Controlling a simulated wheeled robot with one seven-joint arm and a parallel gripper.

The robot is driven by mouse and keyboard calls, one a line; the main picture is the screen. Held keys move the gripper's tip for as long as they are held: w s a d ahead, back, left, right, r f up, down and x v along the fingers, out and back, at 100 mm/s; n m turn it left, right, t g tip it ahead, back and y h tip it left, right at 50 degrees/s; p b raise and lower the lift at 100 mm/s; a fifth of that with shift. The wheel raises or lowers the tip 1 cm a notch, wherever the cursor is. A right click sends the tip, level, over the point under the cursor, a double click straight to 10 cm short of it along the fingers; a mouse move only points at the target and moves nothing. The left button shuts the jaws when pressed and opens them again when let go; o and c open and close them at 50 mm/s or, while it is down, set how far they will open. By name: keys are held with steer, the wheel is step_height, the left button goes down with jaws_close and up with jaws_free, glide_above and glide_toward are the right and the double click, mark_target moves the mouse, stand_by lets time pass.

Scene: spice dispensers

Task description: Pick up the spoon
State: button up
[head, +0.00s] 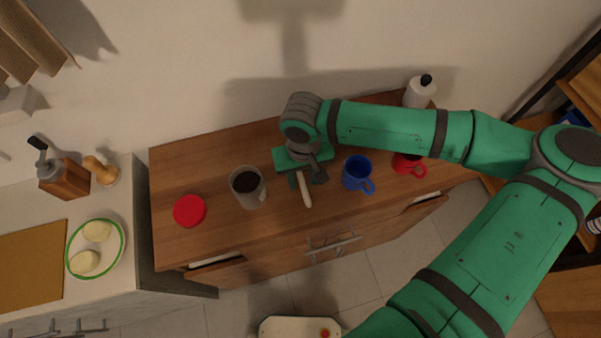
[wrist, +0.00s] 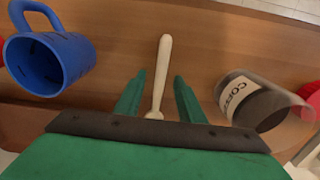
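The spoon (head: 305,190) is pale and wooden-looking, and it lies on the brown wooden cabinet top (head: 220,222). In the wrist view the spoon (wrist: 164,62) runs lengthwise between my two green fingers. My gripper (wrist: 159,77) is open, with a visible gap between the spoon and each finger. In the head view my gripper (head: 306,178) is over the cabinet top and hides the back part of the spoon. I cannot tell how high the fingertips are above the surface.
A coffee jar (head: 248,187) stands left of my gripper, with a red lid (head: 189,210) further left. A blue mug (head: 357,174) and a red mug (head: 408,163) stand to the right. A white bottle (head: 419,92) is at the back right. The cabinet's front-left is clear.

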steer(key=shift+c, duration=0.4)
jaws_close()
